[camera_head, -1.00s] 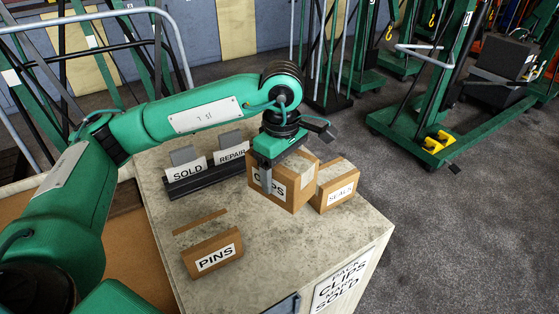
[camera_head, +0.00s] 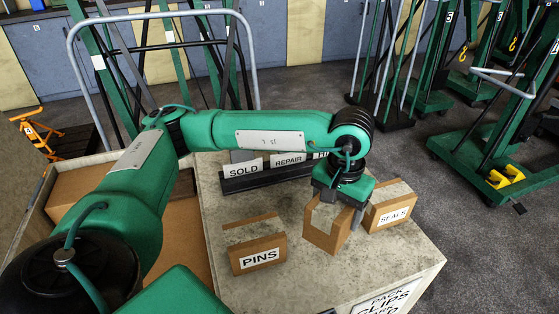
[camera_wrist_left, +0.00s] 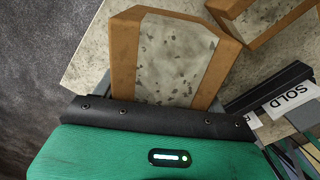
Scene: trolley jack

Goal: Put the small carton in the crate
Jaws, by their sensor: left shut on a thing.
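My left gripper (camera_head: 337,208) is shut on a brown carton (camera_head: 322,236) with a pale strip on top. The carton stays over the grey worktop; whether it touches the top I cannot tell. Its label is hidden now; it read CLIPS in the earlier view. In the left wrist view the carton (camera_wrist_left: 170,60) sits between the jaws. The PINS carton (camera_head: 257,256) stands to its left and the SEALS carton (camera_head: 392,212) to its right. A large open brown container (camera_head: 190,238), apparently the crate, lies left of the worktop, partly hidden by my left arm. My right gripper is not in view.
A dark rack with SOLD (camera_head: 243,170) and REPAIR (camera_head: 289,160) cards stands behind the cartons. A sign (camera_head: 388,300) on the worktop's front names CLIPS. A grey tube frame (camera_head: 255,60) rises behind. Green jacks stand at the right on the floor.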

